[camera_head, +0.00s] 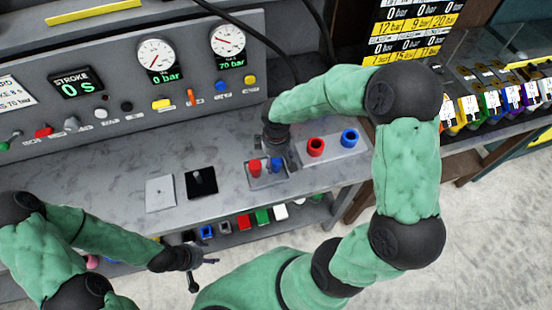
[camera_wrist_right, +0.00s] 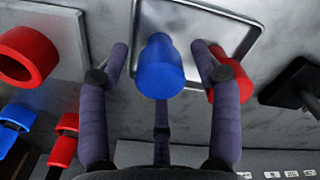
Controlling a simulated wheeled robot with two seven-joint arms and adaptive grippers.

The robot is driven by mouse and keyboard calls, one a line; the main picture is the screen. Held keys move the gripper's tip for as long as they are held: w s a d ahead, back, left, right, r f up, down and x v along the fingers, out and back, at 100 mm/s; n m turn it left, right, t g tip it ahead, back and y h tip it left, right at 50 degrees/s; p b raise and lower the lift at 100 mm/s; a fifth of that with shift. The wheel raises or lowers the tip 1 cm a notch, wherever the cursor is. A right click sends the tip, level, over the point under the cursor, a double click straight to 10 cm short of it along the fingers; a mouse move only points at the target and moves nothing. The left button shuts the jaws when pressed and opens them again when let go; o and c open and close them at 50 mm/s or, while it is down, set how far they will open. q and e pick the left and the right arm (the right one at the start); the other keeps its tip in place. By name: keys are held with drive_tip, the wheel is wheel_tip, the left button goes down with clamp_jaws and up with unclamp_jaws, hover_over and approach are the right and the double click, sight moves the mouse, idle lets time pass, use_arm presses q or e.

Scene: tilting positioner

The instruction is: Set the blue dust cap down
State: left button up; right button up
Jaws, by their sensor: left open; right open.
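The blue dust cap (camera_head: 276,165) stands upright in a small grey square tray (camera_head: 262,183) on the bench, beside a red cap (camera_head: 255,168). In the right wrist view the blue cap (camera_wrist_right: 160,68) sits between the spread fingers of my right gripper (camera_wrist_right: 160,65), with visible gaps on both sides. The red cap (camera_wrist_right: 229,80) is partly hidden behind one finger there. My right gripper (camera_head: 279,145) is open, just over the tray and largely hidden by its own wrist in the head view. My left gripper (camera_head: 206,262) is open and empty, low in front of the bench.
A plate right of the tray carries a red socket (camera_head: 316,146) and a blue socket (camera_head: 349,137). A black square with a pin (camera_head: 201,182) and a pale square (camera_head: 160,193) lie to the left. The panel with gauges (camera_head: 157,54) rises behind; coloured parts fill the shelf below.

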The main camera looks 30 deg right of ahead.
drive_tip(key=shift+r, duration=0.3)
wheel_tip(320, 180, up, 12)
drive_tip(key=p, duration=0.2)
drive_tip(key=shift+p, duration=0.3)
drive_tip(key=shift+f, duration=0.25)
idle(0.7)
